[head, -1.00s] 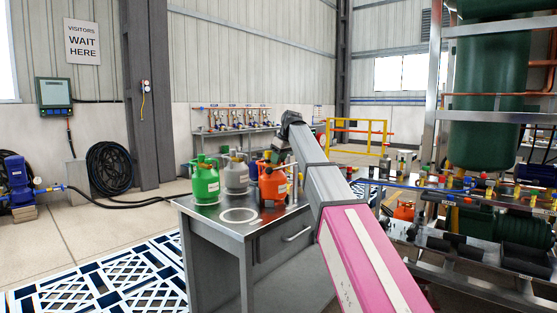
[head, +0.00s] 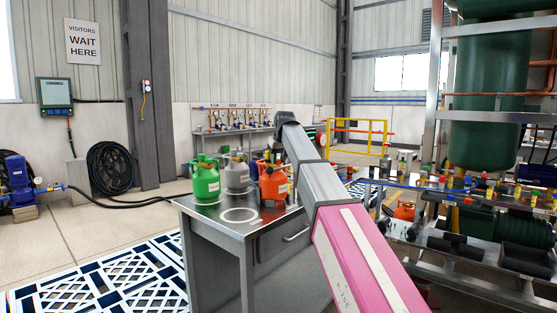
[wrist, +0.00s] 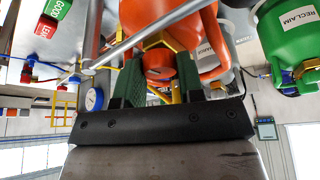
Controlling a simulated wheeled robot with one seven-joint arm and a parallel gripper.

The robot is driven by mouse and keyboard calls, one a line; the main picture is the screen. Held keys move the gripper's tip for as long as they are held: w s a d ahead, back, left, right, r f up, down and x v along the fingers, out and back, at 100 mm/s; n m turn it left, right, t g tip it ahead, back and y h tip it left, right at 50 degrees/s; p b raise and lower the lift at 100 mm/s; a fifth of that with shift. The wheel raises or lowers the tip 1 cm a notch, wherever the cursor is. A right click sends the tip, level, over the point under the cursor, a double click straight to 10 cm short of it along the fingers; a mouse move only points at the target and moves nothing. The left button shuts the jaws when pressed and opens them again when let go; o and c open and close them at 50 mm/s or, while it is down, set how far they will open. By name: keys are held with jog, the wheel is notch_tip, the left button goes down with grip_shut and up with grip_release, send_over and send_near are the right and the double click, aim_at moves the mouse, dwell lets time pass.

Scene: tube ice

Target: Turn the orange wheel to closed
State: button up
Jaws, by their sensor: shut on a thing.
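The orange wheel (wrist: 158,66) sits between the two green-padded fingers of my gripper (wrist: 159,82) in the wrist view. My gripper is shut on it. The orange cylinder (wrist: 180,20) that bears the wheel fills the top middle of the wrist view. In the head view the orange cylinder (head: 273,184) stands upright on the metal bench (head: 205,215). There my arm reaches over the right side of the bench, and my fingers and the wheel cannot be made out. The wheel's exact angle cannot be told.
A green cylinder (head: 206,181) and a grey cylinder (head: 237,177) stand left of the orange one on the bench. A white ring (head: 240,215) marks the bare bench top. A round gauge (wrist: 94,99) is close left of my gripper. A pipe rack (head: 430,186) stands at right.

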jog(key=shift+m+h, duration=0.3)
jog(key=shift+m, duration=0.3)
jog(key=o, duration=0.9)
jog(key=v, duration=1.1)
jog(key=shift+a, duration=0.1)
jog(key=shift+f, duration=0.1)
